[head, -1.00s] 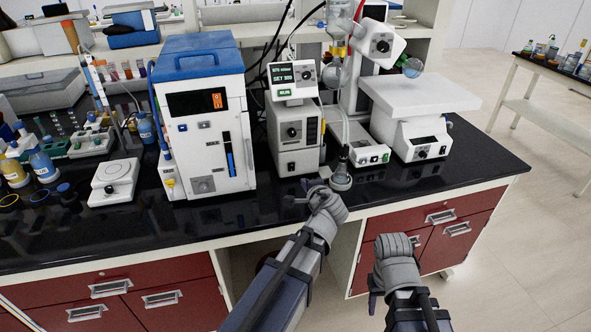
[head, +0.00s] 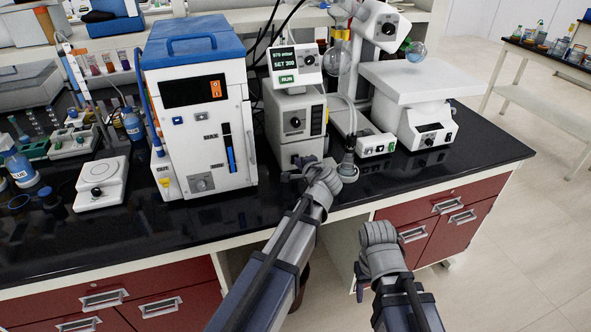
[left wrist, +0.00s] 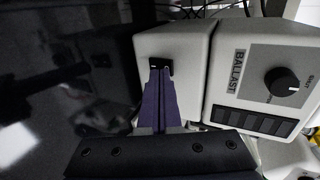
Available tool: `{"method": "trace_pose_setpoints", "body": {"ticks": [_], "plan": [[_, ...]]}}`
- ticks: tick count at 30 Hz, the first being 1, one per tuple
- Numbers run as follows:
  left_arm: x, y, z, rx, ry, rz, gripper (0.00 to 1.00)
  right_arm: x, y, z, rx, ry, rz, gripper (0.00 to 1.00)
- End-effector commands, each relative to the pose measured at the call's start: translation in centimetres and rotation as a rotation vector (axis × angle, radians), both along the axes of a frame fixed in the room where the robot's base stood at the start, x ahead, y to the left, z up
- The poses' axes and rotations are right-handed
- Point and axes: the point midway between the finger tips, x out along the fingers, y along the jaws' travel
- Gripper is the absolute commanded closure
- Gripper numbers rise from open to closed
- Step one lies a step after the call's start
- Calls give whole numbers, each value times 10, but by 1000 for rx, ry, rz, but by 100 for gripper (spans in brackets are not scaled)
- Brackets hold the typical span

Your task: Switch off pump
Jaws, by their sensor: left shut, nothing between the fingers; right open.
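The pump (head: 294,122) is a grey box with a dark knob on its front and a tilted controller (head: 292,66) above, showing a lit screen and a green RUN label. In the left wrist view, the pump's front (left wrist: 268,85) shows turned, with a BALLAST knob and dark vent slots. A small black switch (left wrist: 160,65) sits on its lower section. My left gripper (head: 296,170) is shut and empty at the pump's lower front, hiding part of it. Its fingertips (left wrist: 160,72) overlap the switch's edge; I cannot tell whether they touch. My right gripper (head: 377,232) is open, before the bench edge.
A blue-topped white chiller (head: 200,125) stands left of the pump. A glass piece (head: 347,165) with a hose stands close to the right of my left gripper. The rotary evaporator (head: 375,30) and white bath (head: 420,95) are further right. The black bench front (head: 240,215) is clear.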

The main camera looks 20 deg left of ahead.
Motion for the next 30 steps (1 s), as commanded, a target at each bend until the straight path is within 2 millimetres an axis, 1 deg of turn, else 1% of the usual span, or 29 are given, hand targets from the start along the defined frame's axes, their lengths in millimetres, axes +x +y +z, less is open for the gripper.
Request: {"method": "trace_pose_setpoints", "body": {"ticks": [1, 3, 13, 17, 24, 30], "plan": [[5, -1, 2, 0, 0, -1, 100, 0, 0, 2, 0, 0, 0, 50], [7, -2, 2, 0, 0, -1, 100, 0, 0, 2, 0, 0, 0, 50], [7, -1, 2, 0, 0, -1, 100, 0, 0, 2, 0, 0, 0, 50], [14, 2, 5, 0, 0, 0, 100, 0, 0, 6, 0, 0, 0, 50], [12, 2, 5, 0, 0, -1, 100, 0, 0, 5, 0, 0, 0, 50], [12, 2, 12, 0, 0, -1, 100, 0, 0, 12, 0, 0, 0, 50]]}}
